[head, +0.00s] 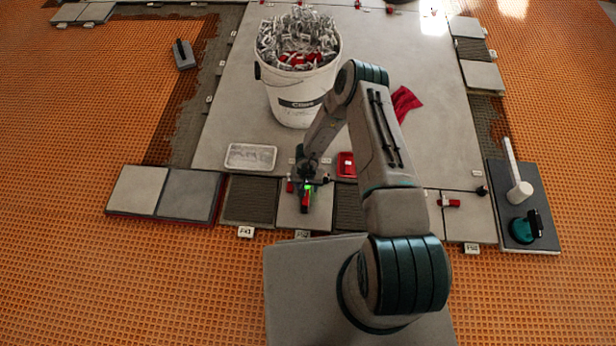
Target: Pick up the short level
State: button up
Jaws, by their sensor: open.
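A small red bar with a bright green spot, which looks like the short level (305,204), lies on a grey tile (291,219) in the front row, its length running roughly toward me. My gripper (308,180) is open and reaches down over the far end of this bar. The fingers and that end overlap in the picture, so I cannot tell whether they touch.
A white bucket (297,103) full of grey clips stands behind my gripper. A clear tray (250,157) and a red tray (346,164) lie nearby. Small clips line the joints.

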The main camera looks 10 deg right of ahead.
jog(key=shift+f, duration=0.6)
jog(key=shift+r, duration=0.1)
grip_shut()
